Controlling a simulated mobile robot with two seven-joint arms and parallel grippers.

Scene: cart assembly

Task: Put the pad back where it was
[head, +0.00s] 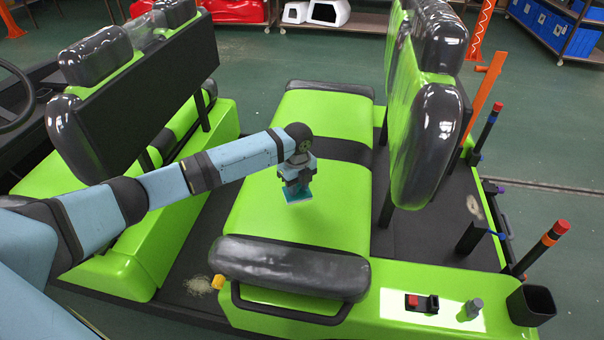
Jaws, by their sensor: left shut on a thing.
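My left arm reaches in from the left, and its gripper (297,183) points down over the front part of the green seat cushion. It is shut on a small teal pad (299,198), which shows just below the fingers. The pad is over the bright green seat (262,205); I cannot tell whether it touches the seat or hangs slightly above it. The gripper hides the pad's upper part. My right gripper is out of view.
A dark armrest (290,265) stands at the seat's near end. Black-and-green backrests (422,120) rise on the right. The seat around the gripper is clear.

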